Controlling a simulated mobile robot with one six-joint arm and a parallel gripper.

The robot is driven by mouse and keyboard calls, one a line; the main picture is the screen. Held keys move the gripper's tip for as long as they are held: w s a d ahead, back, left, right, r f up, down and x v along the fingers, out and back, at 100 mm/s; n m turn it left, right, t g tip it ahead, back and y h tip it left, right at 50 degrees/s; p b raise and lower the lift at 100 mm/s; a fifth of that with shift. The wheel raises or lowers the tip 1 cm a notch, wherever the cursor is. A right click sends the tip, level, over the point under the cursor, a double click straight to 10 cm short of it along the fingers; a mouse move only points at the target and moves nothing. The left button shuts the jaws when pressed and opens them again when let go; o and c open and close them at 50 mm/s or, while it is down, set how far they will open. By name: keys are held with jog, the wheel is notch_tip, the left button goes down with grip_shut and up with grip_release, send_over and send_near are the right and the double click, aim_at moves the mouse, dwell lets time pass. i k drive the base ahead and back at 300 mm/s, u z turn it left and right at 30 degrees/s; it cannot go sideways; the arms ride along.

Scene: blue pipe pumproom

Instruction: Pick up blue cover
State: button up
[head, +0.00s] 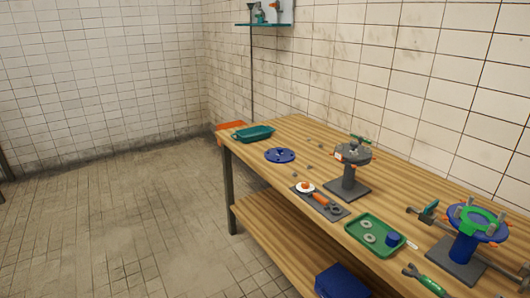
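A round blue cover (280,155) lies flat on the wooden workbench (290,135), toward its far left part. It is a disc with a raised middle and small dark spots that look like holes. Nothing stands on it. My gripper is not in view, so its state does not show.
A teal tray (253,133) lies behind the cover, with an orange thing (231,126) beyond. A grey stand (347,172), a dark mat with tools (322,204), a green tray (374,235) and a blue-green wheel stand (469,240) are nearer. The left floor (110,220) is clear.

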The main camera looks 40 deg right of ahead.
aim_at(279, 155)
jog(key=u, duration=0.3)
jog(key=i, duration=1.45)
jog(key=u, duration=0.15)
